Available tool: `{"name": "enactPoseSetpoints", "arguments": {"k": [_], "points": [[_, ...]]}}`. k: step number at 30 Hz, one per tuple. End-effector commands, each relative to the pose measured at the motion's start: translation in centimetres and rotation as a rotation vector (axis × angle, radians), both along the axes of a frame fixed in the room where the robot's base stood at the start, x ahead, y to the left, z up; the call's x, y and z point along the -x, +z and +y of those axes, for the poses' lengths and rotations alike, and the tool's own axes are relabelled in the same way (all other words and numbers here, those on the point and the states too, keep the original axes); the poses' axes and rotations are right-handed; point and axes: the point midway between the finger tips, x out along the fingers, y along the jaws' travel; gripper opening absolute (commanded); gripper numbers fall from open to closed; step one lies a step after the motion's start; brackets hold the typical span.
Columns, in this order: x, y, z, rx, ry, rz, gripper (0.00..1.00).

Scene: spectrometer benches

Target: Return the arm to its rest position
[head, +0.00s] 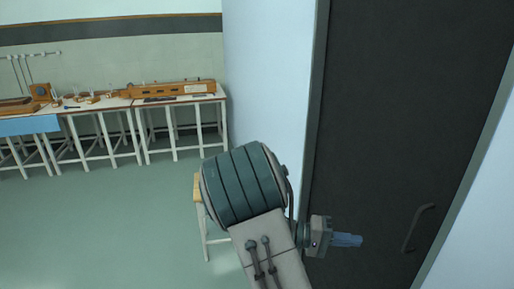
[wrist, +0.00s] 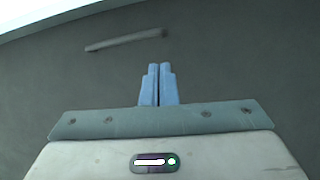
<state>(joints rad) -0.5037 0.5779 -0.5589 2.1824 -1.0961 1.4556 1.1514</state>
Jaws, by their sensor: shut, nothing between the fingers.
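My gripper (head: 348,240) is at the lower right of the head view, at the end of my raised, folded arm. Its blue fingers point right, in front of a dark door. In the wrist view my gripper (wrist: 158,70) shows its two blue fingers side by side, shut with nothing between them. The dark door (head: 400,110) fills the right part of the head view and most of the wrist view (wrist: 240,75). Its handle (head: 418,228) is to the right of the fingers in the head view. In the wrist view the handle (wrist: 125,41) lies beyond the fingertips, to the upper left.
White-legged benches (head: 180,99) with wooden instruments and glassware stand along the far wall at the left. A stool (head: 199,190) is partly hidden behind my arm. A pale wall (head: 268,80) stands between benches and door. The green floor (head: 90,230) at the left is clear.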

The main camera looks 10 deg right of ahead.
Motion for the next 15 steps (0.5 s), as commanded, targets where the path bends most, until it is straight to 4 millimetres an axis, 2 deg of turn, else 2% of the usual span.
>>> {"name": "enactPoseSetpoints", "arguments": {"k": [4, 8, 15], "points": [[1.3, -0.5, 0.1, -0.108, -0.035, -0.002, 0.00], [3.5, -1.5, 1.0, -0.325, -0.081, -0.005, 0.00], [6.9, -2.5, 4.8, -0.773, -0.073, -0.048, 0.00]]}}
